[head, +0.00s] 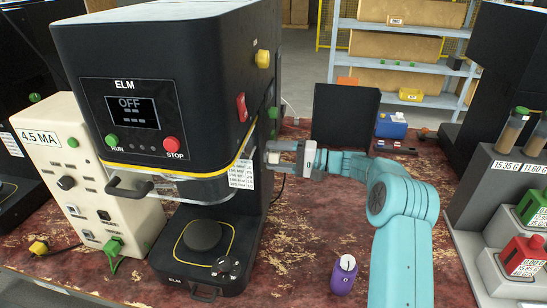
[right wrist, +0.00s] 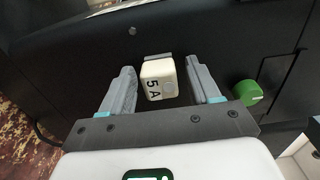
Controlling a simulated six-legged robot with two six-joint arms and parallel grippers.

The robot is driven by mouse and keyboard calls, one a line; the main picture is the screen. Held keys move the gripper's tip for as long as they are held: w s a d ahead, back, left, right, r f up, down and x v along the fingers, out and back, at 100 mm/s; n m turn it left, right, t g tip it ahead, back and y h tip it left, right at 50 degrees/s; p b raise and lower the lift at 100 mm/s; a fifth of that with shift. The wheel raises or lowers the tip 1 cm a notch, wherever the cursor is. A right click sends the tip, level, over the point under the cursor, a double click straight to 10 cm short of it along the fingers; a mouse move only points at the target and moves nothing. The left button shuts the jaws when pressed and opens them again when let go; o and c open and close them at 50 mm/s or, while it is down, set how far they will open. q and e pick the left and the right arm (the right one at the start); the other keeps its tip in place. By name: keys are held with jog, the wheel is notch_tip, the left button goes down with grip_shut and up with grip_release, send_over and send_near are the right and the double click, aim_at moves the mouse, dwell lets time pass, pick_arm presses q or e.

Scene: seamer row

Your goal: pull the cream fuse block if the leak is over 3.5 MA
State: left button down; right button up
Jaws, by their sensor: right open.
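The cream fuse block (right wrist: 158,82), marked 5 A, sits on the dark side of the ELM machine (head: 165,75) in the right wrist view. My right gripper (right wrist: 163,72) is open, with one finger on each side of the block and a gap visible on both sides. In the head view the right gripper (head: 276,153) is at the machine's right side, and the block cannot be made out there. A cream tester box (head: 85,165) left of the machine carries a display (head: 38,138) reading 4.5 MA. The machine's screen (head: 132,110) reads OFF. My left gripper is not in view.
A green knob (right wrist: 248,93) sits right of the block in the right wrist view. A purple container (head: 344,275) stands on the worn red bench (head: 295,245). A blue device (head: 391,127) stands behind my right arm. Grey stands (head: 475,190) with weight readouts are at right.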

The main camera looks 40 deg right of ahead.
dwell(0.4)
grip_shut()
jog(key=shift+s+d+b, duration=0.15)
jog(key=shift+d+b, duration=0.05)
jog(key=shift+b, duration=0.1)
jog(key=shift+v, duration=0.85)
jog(key=shift+b+v, duration=0.55)
jog(key=shift+v, duration=1.4)
jog(key=shift+s+a, duration=0.1)
